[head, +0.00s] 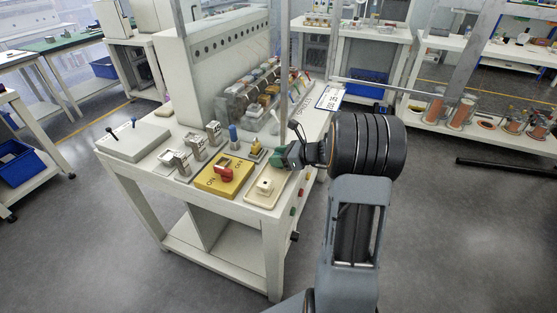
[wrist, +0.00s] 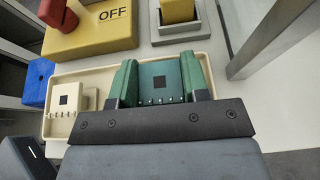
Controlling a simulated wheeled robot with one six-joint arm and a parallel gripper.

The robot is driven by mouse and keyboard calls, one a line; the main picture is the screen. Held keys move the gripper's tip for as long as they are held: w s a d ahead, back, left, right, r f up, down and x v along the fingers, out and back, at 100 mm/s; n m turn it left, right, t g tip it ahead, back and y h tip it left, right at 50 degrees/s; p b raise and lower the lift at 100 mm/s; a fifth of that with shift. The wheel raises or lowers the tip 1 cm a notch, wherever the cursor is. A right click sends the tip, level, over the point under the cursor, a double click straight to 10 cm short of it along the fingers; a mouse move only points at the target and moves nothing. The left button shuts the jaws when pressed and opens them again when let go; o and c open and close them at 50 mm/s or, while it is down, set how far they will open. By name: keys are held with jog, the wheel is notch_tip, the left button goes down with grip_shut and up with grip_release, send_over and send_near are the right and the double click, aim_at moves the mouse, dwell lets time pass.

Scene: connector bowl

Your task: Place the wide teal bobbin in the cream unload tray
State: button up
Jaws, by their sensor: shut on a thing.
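My gripper (wrist: 160,68) is shut on the wide teal bobbin (wrist: 160,84), a block with a dark square on its face and a row of small pins, held between the two green fingers. The cream unload tray (wrist: 88,70) lies beneath, and the bobbin is over its right part in the wrist view. I cannot tell whether the bobbin touches the tray floor. In the head view my gripper (head: 284,157) is at the tray's far end, and the bobbin is hard to tell from the fingers. The tray (head: 252,199) is on the bench's near corner.
A cream bobbin (wrist: 70,108) sits in the tray's left part. A yellow OFF plate (wrist: 95,38) with a red knob (head: 222,173) is beside the tray. A yellow piece in a grey holder (wrist: 235,62) is close to the gripper. Several grey holders and a blue post (head: 233,133) stand farther along.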

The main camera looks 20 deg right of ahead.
jog(key=shift+f, duration=0.5)
jog(key=shift+f, duration=0.1)
jog(key=o, duration=0.9)
